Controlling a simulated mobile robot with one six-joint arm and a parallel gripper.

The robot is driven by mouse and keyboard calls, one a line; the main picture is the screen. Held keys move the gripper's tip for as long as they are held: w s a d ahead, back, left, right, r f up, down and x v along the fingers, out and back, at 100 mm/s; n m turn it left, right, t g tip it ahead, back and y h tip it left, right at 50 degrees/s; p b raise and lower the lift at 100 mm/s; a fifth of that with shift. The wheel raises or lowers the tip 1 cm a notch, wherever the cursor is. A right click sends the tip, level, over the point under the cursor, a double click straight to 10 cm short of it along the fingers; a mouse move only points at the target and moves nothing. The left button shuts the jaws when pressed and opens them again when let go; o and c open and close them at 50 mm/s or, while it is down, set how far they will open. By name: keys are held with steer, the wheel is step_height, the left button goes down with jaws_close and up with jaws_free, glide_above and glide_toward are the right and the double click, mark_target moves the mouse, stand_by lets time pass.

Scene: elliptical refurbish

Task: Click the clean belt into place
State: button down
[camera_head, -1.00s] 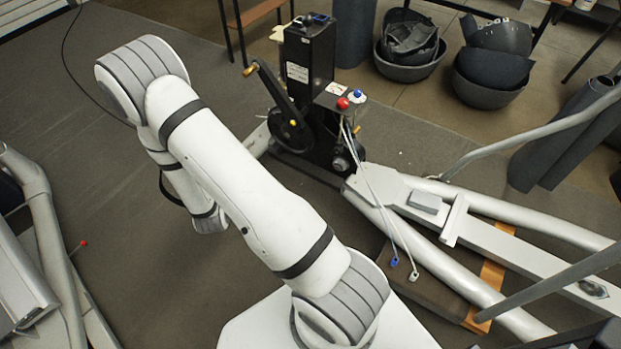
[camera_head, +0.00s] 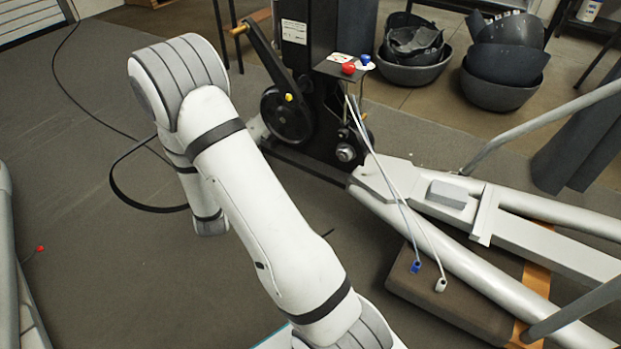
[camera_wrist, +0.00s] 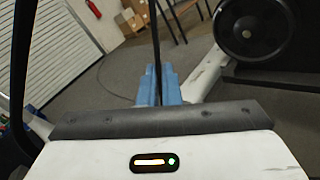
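The belt (camera_head: 150,208) is a thin black loop that hangs out to the left of my arm in the head view; part of it is hidden behind the arm. In the wrist view, my gripper (camera_wrist: 158,85) has its blue fingers close together on the belt (camera_wrist: 156,35), which runs up from between them. Another dark stretch of belt (camera_wrist: 18,70) shows at the left edge. The black machine's wheel (camera_head: 287,115) is right of my arm, with a small pulley (camera_head: 346,153) lower right. The wheel shows at upper right in the wrist view (camera_wrist: 250,28), apart from the belt.
The machine's grey frame (camera_head: 440,250) extends to the right, over a brown pad (camera_head: 470,308). Two loose cables end in a blue plug (camera_head: 416,266) and a white plug (camera_head: 440,285). Bins (camera_head: 500,90) stand behind. The floor at left is mostly clear.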

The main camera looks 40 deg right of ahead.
steer(key=w+d+f+m+g+h+b, duration=0.2)
steer(key=w+d+f+m+h, duration=0.15)
steer(key=d+f+m, duration=0.35)
steer(key=w+d+f+m+g+h+b, duration=0.1)
steer(key=w+d+f+m+g+h, duration=0.1)
steer(key=w+d+f+m, duration=0.45)
steer(key=shift+s+d+f+m+g+h+b, duration=0.45)
steer(key=shift+d+f+m+g, duration=0.65)
steer(key=shift+d+f, duration=2.15)
steer(key=shift+s+d+f+m+g+h+b, duration=0.25)
steer(key=shift+s+d+f+m+g+h, duration=0.75)
steer(key=shift+d, duration=4.3)
steer(key=shift+s+d+f+m+g+h+b, duration=0.1)
steer(key=shift+d+f+m+g+h+b, duration=0.45)
steer(key=shift+d+f+m, duration=2.55)
steer(key=d+n, duration=0.1)
steer(key=d+r+n, duration=0.1)
steer(key=n, duration=0.1)
steer(key=shift+d+r, duration=0.15)
steer(key=shift+r, duration=0.1)
steer(key=shift+w+d, duration=0.1)
steer(key=shift+d, duration=0.35)
steer(key=c, duration=1.6)
jaws_free()
